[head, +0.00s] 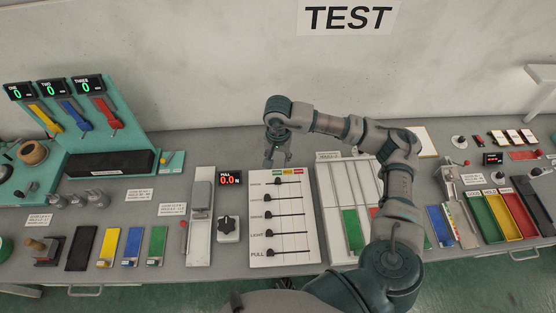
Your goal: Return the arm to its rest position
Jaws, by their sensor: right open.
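My right arm reaches in from the lower right and bends over the table. My right gripper (277,158) hangs downward above the back of the slider board, with its fingers apart and nothing between them. The white slider board (285,217) has several horizontal slots with dark knobs and lies just in front of the gripper. My left gripper is not in view. Part of the panel with green and red blocks is hidden behind my right arm.
A teal stand (68,115) with yellow, blue and red levers is at the left. A dial box with a red display (230,180) sits left of the slider board. Colored trays (478,218) are at the right. A wall with a TEST sign (347,17) stands behind the grey table.

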